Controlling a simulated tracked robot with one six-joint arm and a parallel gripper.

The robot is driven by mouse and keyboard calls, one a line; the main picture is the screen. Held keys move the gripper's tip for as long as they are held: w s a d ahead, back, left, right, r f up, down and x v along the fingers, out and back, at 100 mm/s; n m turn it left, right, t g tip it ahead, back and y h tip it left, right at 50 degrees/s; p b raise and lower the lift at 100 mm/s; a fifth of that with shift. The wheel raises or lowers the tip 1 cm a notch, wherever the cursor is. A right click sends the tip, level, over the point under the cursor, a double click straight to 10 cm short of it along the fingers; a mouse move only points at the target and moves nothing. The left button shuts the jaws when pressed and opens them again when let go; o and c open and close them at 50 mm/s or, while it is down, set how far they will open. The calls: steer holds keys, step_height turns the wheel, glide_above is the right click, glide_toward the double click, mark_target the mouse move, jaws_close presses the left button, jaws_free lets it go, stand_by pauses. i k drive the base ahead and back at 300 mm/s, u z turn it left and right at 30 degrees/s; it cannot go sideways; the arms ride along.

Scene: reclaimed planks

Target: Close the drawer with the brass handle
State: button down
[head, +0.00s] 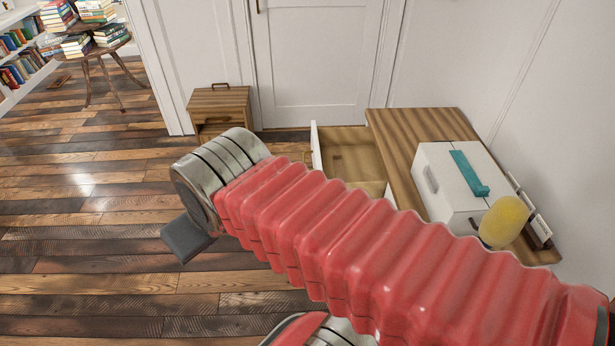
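An open drawer (352,150) with a white front and a bare wooden inside sticks out to the left from a wood-topped dresser (400,125). Part of a second white-edged opening shows just below it, mostly hidden by my red arm. My gripper (188,240) shows only as a dark grey piece below the metal wrist, over the floor to the left of the drawers. Its fingers are not clear, and I see nothing held.
A white box (448,185) with a teal bar (468,173) on it and a yellow rounded object (503,221) are on the dresser. A small wooden cabinet (218,100) stands by the white door (315,60). Plank floor (90,220) at left is clear.

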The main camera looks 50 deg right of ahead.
mark_target(363, 167)
steer(key=u, duration=0.05)
steer(key=i, duration=1)
steer(key=z, duration=0.05)
